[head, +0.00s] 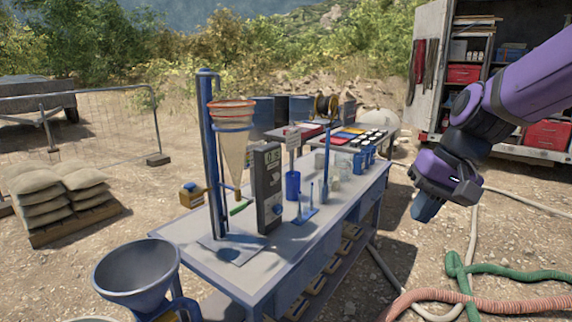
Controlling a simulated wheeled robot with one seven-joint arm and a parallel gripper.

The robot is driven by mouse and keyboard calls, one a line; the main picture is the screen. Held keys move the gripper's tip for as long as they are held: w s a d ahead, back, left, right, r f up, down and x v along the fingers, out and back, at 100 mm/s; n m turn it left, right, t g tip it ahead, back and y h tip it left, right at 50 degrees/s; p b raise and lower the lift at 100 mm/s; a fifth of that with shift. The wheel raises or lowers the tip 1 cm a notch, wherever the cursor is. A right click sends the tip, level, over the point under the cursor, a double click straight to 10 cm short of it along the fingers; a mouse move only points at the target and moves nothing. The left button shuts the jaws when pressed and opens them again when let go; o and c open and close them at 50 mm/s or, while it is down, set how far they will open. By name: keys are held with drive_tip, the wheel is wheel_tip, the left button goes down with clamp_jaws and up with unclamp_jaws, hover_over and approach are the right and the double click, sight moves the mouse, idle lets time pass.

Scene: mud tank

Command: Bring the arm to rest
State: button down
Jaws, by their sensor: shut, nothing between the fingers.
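My purple arm reaches in from the upper right in the head view. My gripper (428,207) points down and to the left, with blue fingertips close together and nothing held. It hangs in the air to the right of the workbench (180,228), apart from it and above the hoses in the picture.
The bench carries a blue stand (209,150) with a funnel (234,150), a grey box (267,188) and several small items. A large funnel (137,272) stands at front left. Green (510,272) and red (480,297) hoses lie at right. Sandbags (60,190) sit left.

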drive_tip(key=s+d+r+n+t+h, duration=0.1)
drive_tip(key=s+d+r+t+h, duration=0.1)
drive_tip(key=s, duration=0.5)
drive_tip(key=s+d+r+t+h, duration=0.1)
drive_tip(key=s+d+r+t, duration=0.1)
drive_tip(key=s+d, duration=0.3)
drive_tip(key=shift+s+r+n+h, duration=0.4)
drive_tip(key=shift+s, duration=0.7)
